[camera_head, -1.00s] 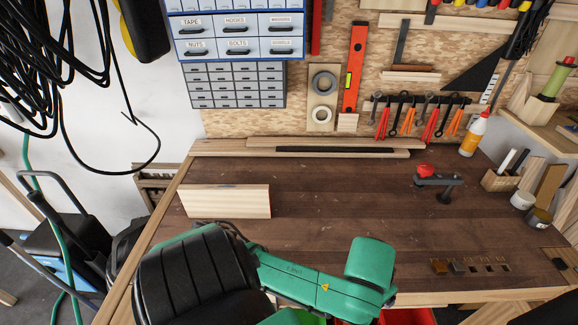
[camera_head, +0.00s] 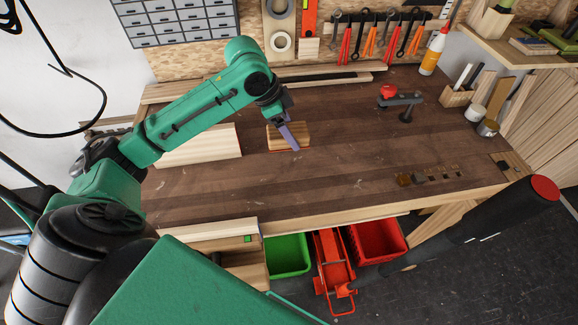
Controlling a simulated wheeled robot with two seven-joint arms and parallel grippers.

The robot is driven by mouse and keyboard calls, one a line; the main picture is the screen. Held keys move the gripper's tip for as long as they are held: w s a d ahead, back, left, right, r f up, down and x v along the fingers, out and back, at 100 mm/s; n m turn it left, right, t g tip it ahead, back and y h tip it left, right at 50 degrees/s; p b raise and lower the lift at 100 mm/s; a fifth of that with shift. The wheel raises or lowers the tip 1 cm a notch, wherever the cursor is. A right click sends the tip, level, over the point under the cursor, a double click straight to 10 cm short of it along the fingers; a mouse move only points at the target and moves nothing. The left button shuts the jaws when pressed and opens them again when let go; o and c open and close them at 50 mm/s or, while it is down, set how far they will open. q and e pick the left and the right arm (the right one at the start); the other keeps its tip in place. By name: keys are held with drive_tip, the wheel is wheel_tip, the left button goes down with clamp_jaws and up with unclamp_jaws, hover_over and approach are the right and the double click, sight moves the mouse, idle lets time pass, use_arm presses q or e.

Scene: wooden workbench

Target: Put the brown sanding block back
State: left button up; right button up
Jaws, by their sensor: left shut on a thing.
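The brown sanding block (camera_head: 273,138) is a small wooden-brown block with a thin reddish lower edge, in the middle left of the workbench. My left gripper (camera_head: 290,137) reaches over it from behind and is shut on it. The fingers hide part of its top. I cannot tell whether the block rests on the bench or is slightly above it. My right gripper is out of view.
A red-knobbed clamp (camera_head: 404,100) is on the right. An open wooden drawer (camera_head: 240,262), a green bin (camera_head: 288,254) and a red bin (camera_head: 377,243) are below the front edge. The bench centre is clear.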

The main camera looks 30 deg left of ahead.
sight(273, 142)
use_arm(q)
wheel_tip(273, 142, down, 14)
drive_tip(key=shift+w+f+p, duration=0.1)
drive_tip(key=shift+f+p, duration=0.1)
drive_tip(key=shift+p, duration=0.5)
drive_tip(key=o, duration=1.5)
drive_tip(key=b+v, duration=0.1)
drive_tip(key=v, duration=1)
drive_tip(key=shift+a+r, duration=0.15)
drive_tip(key=shift+r, duration=0.4)
